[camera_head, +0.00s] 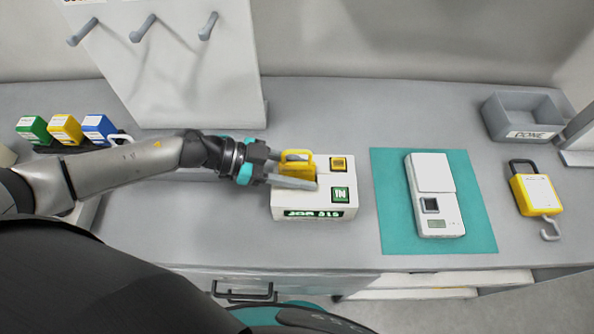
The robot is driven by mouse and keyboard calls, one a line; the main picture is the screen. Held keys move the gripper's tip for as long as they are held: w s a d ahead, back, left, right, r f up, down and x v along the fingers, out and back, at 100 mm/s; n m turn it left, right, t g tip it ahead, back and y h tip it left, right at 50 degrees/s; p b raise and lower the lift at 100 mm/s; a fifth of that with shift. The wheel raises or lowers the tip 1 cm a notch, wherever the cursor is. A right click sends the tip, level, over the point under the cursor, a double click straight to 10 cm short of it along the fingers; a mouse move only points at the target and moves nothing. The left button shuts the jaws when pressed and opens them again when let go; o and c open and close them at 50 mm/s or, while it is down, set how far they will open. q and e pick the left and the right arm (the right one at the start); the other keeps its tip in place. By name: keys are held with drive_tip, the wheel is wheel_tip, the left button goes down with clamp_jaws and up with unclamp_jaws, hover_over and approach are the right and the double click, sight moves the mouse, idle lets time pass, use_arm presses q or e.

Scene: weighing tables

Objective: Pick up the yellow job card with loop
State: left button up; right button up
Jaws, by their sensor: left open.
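A yellow piece, which looks like the job card with its loop (303,168), stands in the top of a white box (312,205). The box has a green "IN" label, a yellow label and a green "JOB" display on its front. My left gripper (292,170) reaches in from the left over the box. Its two grey fingers are apart, one on the far side and one on the near side of the yellow piece. Whether they touch it I cannot tell. The fingers hide part of the piece. My right gripper is not in view.
A white scale (436,193) lies on a teal mat (480,220). A yellow hook device (537,193) and a grey "DONE" tray (525,117) are at right. Green, yellow (66,129) and blue blocks stand far left. A pegboard (180,75) rises behind my left arm.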

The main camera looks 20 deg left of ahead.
use_arm(q)
drive_tip(key=shift+c, duration=0.3)
clamp_jaws()
idle(0.4)
